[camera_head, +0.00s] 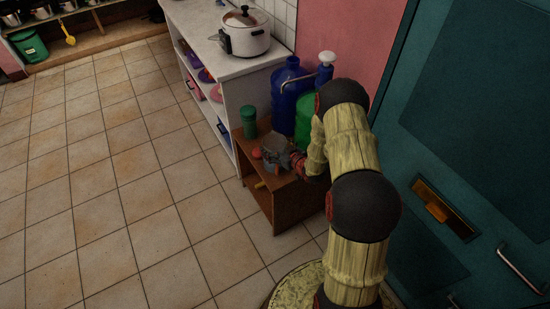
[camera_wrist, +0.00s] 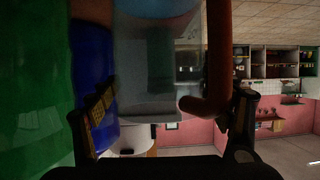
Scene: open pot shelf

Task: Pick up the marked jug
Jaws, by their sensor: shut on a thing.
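The jug (camera_head: 271,146) is a greyish vessel above the small brown wooden shelf unit in the head view. In the wrist view the jug (camera_wrist: 145,75) is a large see-through grey body between my fingers, with a thick reddish-brown handle on its right. My gripper (camera_head: 293,160) reaches it from the right and is shut on it. In the wrist view my gripper (camera_wrist: 168,112) has one finger with a yellowish pad at the left and the other beside the handle. No mark on the jug can be made out. I cannot tell whether it touches the shelf top.
The brown shelf unit (camera_head: 258,205) also bears a green canister (camera_head: 249,122). Blue (camera_head: 284,100) and green (camera_head: 304,117) containers stand close behind my gripper. The tiled floor at left is clear.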

